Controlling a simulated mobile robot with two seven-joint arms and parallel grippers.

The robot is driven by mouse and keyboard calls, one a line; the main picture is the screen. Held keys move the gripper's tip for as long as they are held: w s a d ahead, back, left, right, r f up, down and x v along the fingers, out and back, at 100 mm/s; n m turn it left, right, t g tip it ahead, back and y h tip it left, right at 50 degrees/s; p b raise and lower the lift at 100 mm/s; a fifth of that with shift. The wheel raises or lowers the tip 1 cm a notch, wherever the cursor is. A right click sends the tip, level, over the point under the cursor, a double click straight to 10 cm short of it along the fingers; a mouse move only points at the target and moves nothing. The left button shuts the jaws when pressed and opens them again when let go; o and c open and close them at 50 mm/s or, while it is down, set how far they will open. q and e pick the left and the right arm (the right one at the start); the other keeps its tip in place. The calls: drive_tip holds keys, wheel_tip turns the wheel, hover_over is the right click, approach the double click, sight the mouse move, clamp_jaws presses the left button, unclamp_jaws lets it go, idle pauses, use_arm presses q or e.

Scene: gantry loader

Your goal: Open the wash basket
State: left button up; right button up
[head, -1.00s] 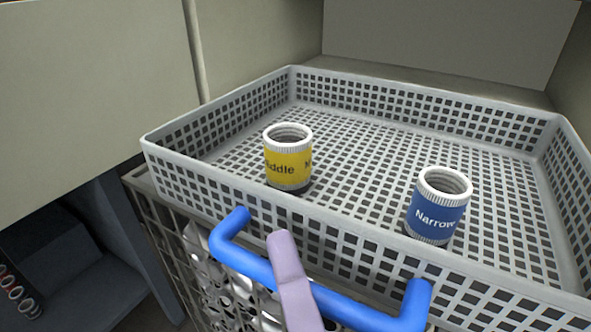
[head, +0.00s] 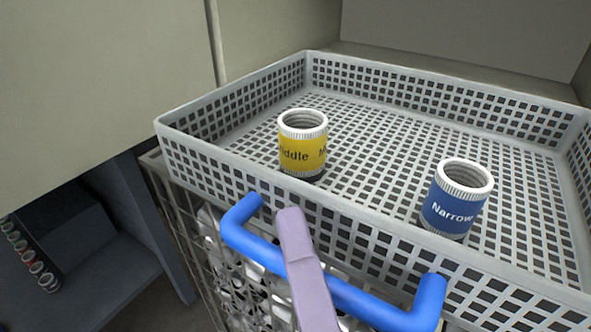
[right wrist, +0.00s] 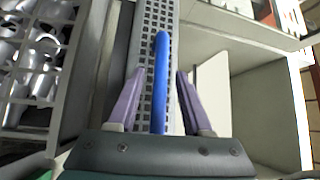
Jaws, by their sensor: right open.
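The wash basket (head: 220,160) is a light grey mesh tray with a blue bar handle (head: 345,296) on its front. A white-ended yellow sleeve marked "Middle" (head: 302,155) and a blue one marked "Narrow" (head: 450,212) stand upright in it. In the head view one lilac finger of my right gripper (head: 294,218) lies across the handle; its other finger does not show. In the right wrist view, my open right gripper (right wrist: 160,72) has the blue handle (right wrist: 160,85) between its two fingers, with gaps on both sides. My left gripper is not in view.
A wire crate (head: 183,235) with shiny metal parts stands below the basket. A beige panel (head: 90,85) is at the upper left. Several small rings (head: 30,262) sit in a row on a dark shelf at the lower left.

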drive_tip(key=b+v, duration=0.2)
drive_tip(key=v, duration=0.8)
drive_tip(key=shift+r, duration=0.1)
